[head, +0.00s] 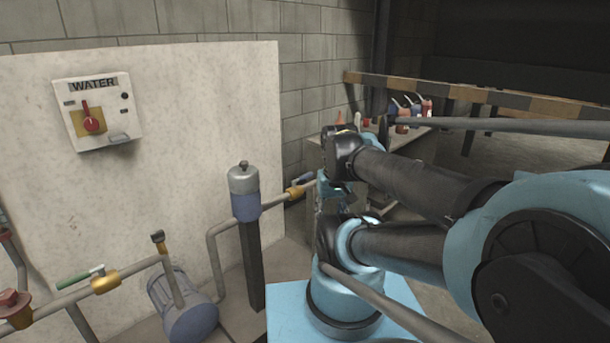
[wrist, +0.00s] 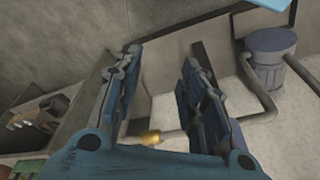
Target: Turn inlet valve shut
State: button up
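Two brass valves sit on the grey pipework in the head view, and no label tells which is the inlet. One brass valve with a green lever (head: 80,277) is at the lower left, far from my gripper. The other brass valve (head: 294,193), with a blue lever (head: 304,179), is right of the blue filter vessel, close to my arm's end. In the wrist view, my gripper (wrist: 160,60) is open, its two dark fingers apart with nothing gripped. A brass valve body (wrist: 151,138) shows between the fingers' lower parts; its lever is hidden there.
The blue filter vessel (head: 245,192) stands on a dark post before the pale panel. A blue-grey pump (head: 185,305) is on the floor. A WATER switch box (head: 97,111) hangs on the panel. A bench with bottles stands behind my arm, near a striped barrier (head: 455,91).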

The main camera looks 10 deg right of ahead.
jog(key=w+r+m, duration=0.3)
jog(key=w+r, duration=0.4)
jog(key=w, duration=0.2)
notch_tip(320, 180, up, 2)
jog(key=m+y, duration=0.1)
jog(key=m, duration=0.7)
send_over(306, 175)
jog(key=s+d, duration=0.2)
jog(key=s, duration=0.1)
jog(key=x, duration=1.6)
jog(key=shift+a+f, duration=0.4)
jog(key=shift+a, duration=0.05)
grip_shut()
